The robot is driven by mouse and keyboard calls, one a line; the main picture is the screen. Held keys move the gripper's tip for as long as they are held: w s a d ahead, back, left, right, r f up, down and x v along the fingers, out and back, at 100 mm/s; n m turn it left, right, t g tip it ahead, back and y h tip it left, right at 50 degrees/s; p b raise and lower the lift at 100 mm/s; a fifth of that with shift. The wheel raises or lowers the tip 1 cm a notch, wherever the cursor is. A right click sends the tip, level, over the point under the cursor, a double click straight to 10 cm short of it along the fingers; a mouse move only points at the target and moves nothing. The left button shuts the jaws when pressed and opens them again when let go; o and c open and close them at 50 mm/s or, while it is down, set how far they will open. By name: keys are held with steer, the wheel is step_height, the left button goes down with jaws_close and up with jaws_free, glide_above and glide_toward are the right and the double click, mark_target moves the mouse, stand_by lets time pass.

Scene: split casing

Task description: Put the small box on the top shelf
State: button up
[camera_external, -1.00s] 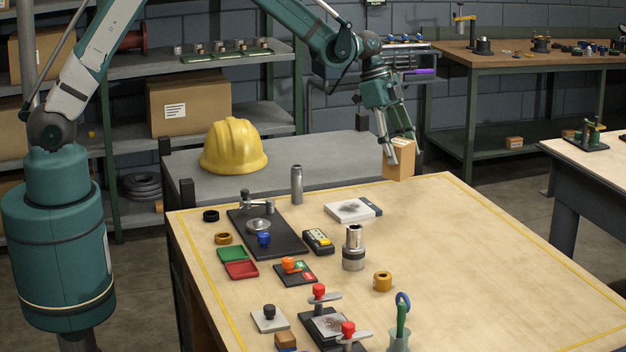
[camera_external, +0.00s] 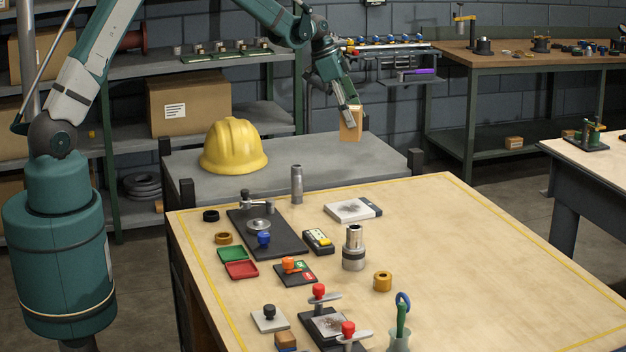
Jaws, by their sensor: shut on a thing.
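The small box (camera_external: 350,126) is light brown cardboard. My gripper (camera_external: 350,107) is shut on its upper part and holds it upright in the picture, in front of the grey bench behind the table; whether its bottom touches that bench I cannot tell. The shelf rack (camera_external: 210,67) stands at the back left. Its upper visible shelf carries green boards with several small parts, and its lower shelf carries a large cardboard box (camera_external: 190,103).
A yellow hard hat (camera_external: 233,147) sits on the grey bench (camera_external: 290,172), left of the small box. The wooden worktable (camera_external: 480,260) holds several tools, stamps and cylinders on its left half; its right half is clear. A back workbench (camera_external: 500,57) stands at upper right.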

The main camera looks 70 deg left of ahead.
steer(key=n, duration=0.2)
glide_above(327, 157)
steer(key=shift+y+b, duration=0.3)
steer(key=shift+b, duration=0.05)
step_height(327, 157, down, 6)
stand_by(0.4)
steer(key=shift+f, duration=0.1)
steer(key=shift+f+p, duration=0.3)
steer(key=shift+f, duration=1.55)
steer(key=shift+f, duration=0.15)
steer(key=o, duration=1)
steer(key=shift+o, duration=0.2)
